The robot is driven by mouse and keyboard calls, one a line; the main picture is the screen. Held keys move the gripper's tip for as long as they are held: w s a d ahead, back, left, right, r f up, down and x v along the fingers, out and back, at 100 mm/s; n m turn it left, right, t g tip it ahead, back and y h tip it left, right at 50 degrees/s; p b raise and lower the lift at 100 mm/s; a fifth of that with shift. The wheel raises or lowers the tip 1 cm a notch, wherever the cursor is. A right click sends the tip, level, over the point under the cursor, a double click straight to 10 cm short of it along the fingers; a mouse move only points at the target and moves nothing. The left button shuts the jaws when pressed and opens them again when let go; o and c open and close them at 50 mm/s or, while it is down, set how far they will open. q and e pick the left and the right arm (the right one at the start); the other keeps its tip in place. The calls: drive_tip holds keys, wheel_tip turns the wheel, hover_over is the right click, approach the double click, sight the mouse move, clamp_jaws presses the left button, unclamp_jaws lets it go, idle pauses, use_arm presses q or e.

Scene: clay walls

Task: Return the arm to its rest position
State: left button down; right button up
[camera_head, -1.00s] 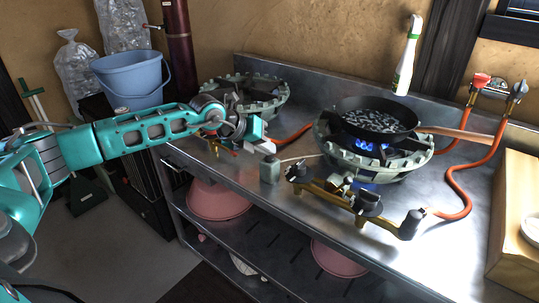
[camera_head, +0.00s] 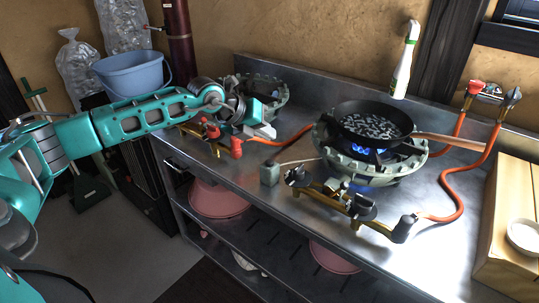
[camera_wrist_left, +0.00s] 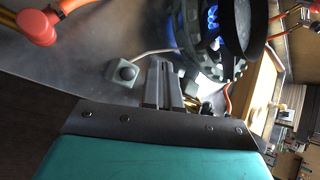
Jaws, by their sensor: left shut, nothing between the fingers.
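My left arm is teal and comes in from the left in the head view. My left gripper (camera_head: 264,132) is above the left part of the steel counter, in front of the left stove burner (camera_head: 270,92), which it partly hides. In the left wrist view its two grey fingers (camera_wrist_left: 163,84) lie together, shut with nothing between them. My right gripper does not show in either view.
The right burner (camera_head: 372,165) is lit with blue flame under a black pan (camera_head: 372,122). A small grey box (camera_head: 270,174) and orange hoses (camera_head: 458,195) lie on the counter (camera_head: 300,215). A blue bucket (camera_head: 133,78) stands behind my arm.

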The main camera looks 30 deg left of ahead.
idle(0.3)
use_arm(q)
drive_tip(key=s+d+f+n+t+h+p, duration=0.15)
drive_tip(key=s+d+n+h, duration=0.25)
drive_tip(key=d, duration=0.7)
drive_tip(key=s+d+f+n+t+h+p, duration=0.1)
drive_tip(key=s+d+n+t+h, duration=0.3)
drive_tip(key=d, duration=0.7)
drive_tip(key=s+a+f+n+g+y+p, duration=0.2)
drive_tip(key=s+f+n+y, duration=0.7)
drive_tip(key=s+f+n, duration=0.7)
drive_tip(key=a+n+g, duration=0.1)
drive_tip(key=a+n, duration=0.1)
drive_tip(key=n, duration=0.3)
drive_tip(key=shift+s+y, duration=0.3)
drive_tip(key=shift+s, duration=0.05)
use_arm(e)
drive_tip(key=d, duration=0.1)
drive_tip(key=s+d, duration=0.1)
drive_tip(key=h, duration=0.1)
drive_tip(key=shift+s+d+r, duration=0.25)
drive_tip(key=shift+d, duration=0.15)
